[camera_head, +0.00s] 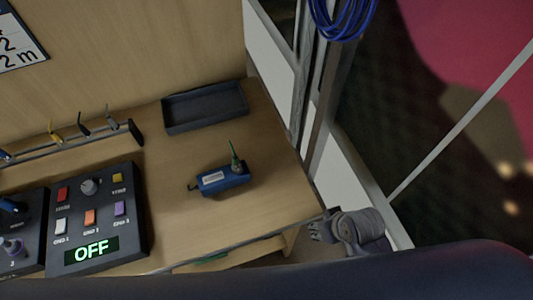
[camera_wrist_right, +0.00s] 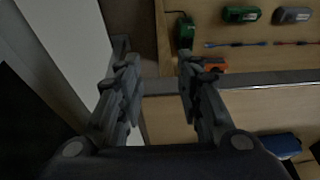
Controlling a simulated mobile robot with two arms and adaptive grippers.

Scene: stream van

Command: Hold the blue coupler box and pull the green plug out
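The blue coupler box (camera_head: 222,181) lies on the wooden table, with a pale label on it. The green plug (camera_head: 236,162) stands up from its right end, with a thin green tip pointing upward. A small dark stub shows at the box's left end. My right gripper (camera_head: 314,230) is at the table's front right corner, apart from the box. In the right wrist view my right gripper (camera_wrist_right: 157,75) has its fingers spread with nothing between them. A blue object at lower right there (camera_wrist_right: 279,146) looks like the coupler box. My left gripper is in no view.
An empty dark tray (camera_head: 205,106) lies behind the box. A control panel (camera_head: 97,219) with coloured buttons and an OFF display is at left. A rack (camera_head: 75,143) holds several cables. A lower shelf with green tools (camera_wrist_right: 241,14) shows under the table. Table around the box is clear.

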